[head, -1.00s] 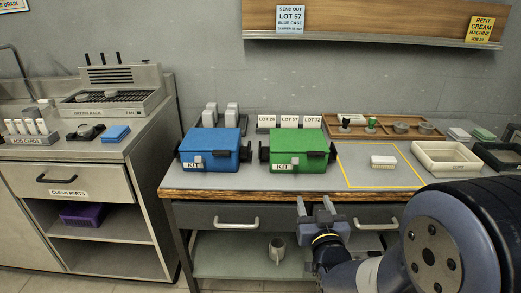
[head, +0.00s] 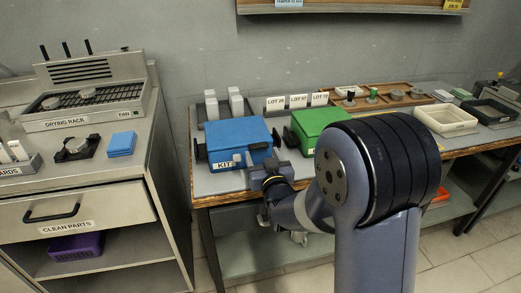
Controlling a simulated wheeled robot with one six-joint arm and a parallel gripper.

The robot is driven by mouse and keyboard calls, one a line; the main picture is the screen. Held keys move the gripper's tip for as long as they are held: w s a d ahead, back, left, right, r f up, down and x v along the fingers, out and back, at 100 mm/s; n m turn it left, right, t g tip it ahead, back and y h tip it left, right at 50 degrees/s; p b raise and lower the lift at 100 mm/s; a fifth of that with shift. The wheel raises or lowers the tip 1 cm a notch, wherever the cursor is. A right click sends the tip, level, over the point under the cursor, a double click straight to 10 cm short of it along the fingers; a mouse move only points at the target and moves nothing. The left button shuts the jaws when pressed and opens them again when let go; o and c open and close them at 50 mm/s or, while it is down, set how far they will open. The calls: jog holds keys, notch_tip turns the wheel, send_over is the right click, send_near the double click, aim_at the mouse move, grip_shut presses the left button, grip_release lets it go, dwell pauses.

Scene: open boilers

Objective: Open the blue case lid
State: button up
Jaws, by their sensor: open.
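The blue case (head: 239,139) stands shut on the left part of the workbench (head: 215,183). It has a pale latch on its front, a "KIT" label and dark handles at its sides. My gripper (head: 252,160) is open at the front right of the blue case, close to the latch. My wrist and gripper partly hide the label and the lower front of the case. I cannot tell whether the fingertips touch the case.
A green case (head: 319,128) stands just right of the blue case, partly behind my arm. White lot cards (head: 298,101) stand behind them. Cream (head: 445,121) and black trays sit farther right. The drying rack counter (head: 85,200) is to the left.

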aim_at(260, 148)
jog(key=shift+x, duration=1.5)
